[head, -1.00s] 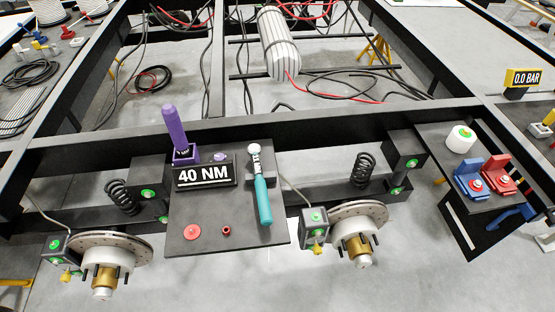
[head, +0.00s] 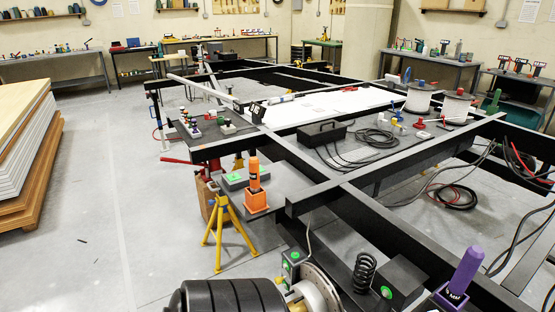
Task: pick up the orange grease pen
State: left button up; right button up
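The orange grease pen (head: 254,175) stands upright in an orange square holder (head: 256,201). A dark band with a small mark shows on the pen. A similar purple pen (head: 464,272) stands in a purple holder at the lower right. Neither of my grippers shows in the head view.
A yellow stand (head: 226,232) is under the plate's corner. Black chassis beams (head: 380,228) run behind and right of the pen. Stacked panels (head: 25,150) stand far left. The floor (head: 120,190) between is mostly clear.

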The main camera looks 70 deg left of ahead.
aim_at(254, 168)
jog(key=l+u, duration=0.15)
jog(key=u, duration=2.35)
jog(key=i+j+z, duration=0.15)
jog(key=i+j, duration=0.4)
jog(key=i+j+z, duration=0.2)
jog(key=i+j, duration=0.4)
jog(key=i+j+z, duration=0.15)
jog(key=i+j, duration=0.4)
jog(key=j, duration=0.15)
